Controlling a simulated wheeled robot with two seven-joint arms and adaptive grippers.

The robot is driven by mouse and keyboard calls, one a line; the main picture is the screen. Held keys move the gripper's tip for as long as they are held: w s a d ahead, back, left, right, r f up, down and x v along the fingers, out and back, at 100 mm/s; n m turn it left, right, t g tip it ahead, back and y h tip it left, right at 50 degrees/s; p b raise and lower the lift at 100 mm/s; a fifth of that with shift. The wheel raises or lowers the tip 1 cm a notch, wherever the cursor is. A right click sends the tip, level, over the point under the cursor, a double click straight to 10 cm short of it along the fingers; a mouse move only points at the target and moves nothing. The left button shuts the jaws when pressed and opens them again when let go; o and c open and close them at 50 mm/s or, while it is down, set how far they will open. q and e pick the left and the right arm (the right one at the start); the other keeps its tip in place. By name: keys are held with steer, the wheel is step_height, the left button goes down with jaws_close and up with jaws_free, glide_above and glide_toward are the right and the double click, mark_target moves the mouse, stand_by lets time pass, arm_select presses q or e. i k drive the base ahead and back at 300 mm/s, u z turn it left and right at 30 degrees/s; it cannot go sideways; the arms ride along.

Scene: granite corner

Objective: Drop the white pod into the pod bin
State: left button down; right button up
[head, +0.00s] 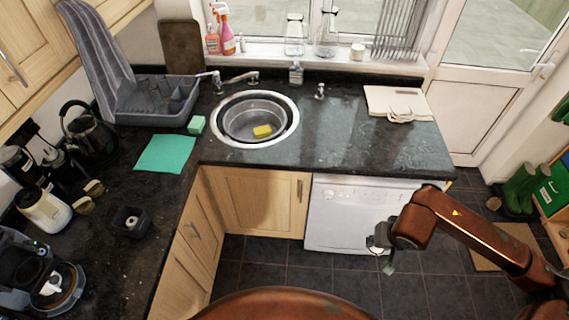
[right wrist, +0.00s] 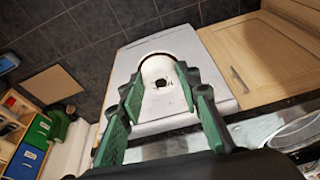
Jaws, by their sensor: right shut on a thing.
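The white pod (right wrist: 147,75) is between the green fingers of my right gripper (right wrist: 160,88) in the right wrist view. It looks white and rounded, with a dark spot and a dark edge, and blends with the white dishwasher front behind it. In the head view my right gripper (head: 381,245) hangs in front of the dishwasher, beyond the counter edge; the pod cannot be made out clearly there. The pod bin seems to be the small dark square container (head: 128,235) on the left counter, with something pale inside, far from my right gripper. My left gripper is not in view.
A black machine with a cup (head: 55,285) stands at front left. A green cloth (head: 166,154) and the sink (head: 255,120) lie further back. The right counter is mostly clear.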

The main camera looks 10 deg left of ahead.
mark_target(138, 216)
steer(key=u, duration=0.05)
steer(key=i, duration=0.9)
steer(key=u, duration=3.6)
